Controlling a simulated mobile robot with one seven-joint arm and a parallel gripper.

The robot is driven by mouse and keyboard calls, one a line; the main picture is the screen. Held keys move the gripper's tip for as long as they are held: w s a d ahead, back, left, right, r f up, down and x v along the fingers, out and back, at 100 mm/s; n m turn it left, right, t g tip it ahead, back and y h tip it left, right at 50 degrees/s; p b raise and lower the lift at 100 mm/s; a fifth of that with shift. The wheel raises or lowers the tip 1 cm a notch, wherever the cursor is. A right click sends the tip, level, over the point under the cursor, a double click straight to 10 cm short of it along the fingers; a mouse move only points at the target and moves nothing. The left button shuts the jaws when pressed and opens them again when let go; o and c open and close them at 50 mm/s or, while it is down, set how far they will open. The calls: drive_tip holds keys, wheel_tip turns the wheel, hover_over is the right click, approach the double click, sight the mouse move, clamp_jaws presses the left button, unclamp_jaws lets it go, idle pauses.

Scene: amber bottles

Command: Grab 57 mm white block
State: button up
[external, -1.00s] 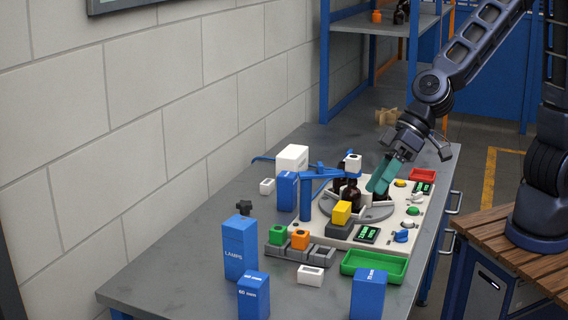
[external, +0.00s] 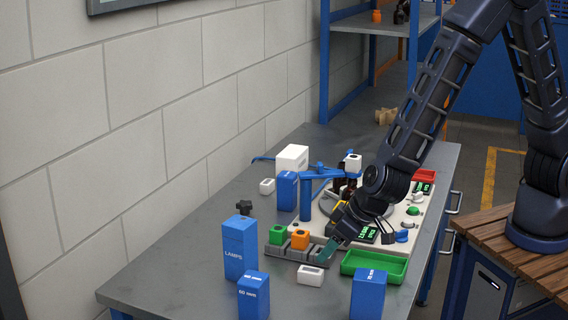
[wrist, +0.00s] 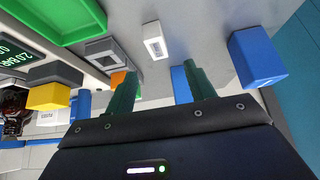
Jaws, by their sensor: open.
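A small white block (external: 310,275) with a dark recess in its top lies on the grey table, in front of the grey rack. In the wrist view the white block (wrist: 155,40) lies beyond my fingertips, apart from them. I cannot read a size on it. My gripper (external: 327,250) is open above the right end of the rack, behind and slightly right of the block. Its two teal fingers show empty in the wrist view (wrist: 158,82).
A green tray (external: 347,271) is right of the block. Blue boxes (external: 368,293) (external: 253,296) (external: 240,248) stand at the front and left. The grey rack (external: 276,250) holds green (external: 278,235) and orange (external: 300,239) blocks. Another small white block (external: 267,186) lies farther back.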

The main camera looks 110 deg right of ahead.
sight(311, 270)
drive_tip(key=x, duration=0.4)
drive_tip(key=shift+d+f, duration=0.1)
drive_tip(key=shift+s+x, duration=0.15)
drive_tip(key=shift+x, duration=0.65)
drive_tip(key=shift+s+x, duration=0.1)
drive_tip(key=shift+x, duration=1.85)
drive_tip(key=c, duration=1.1)
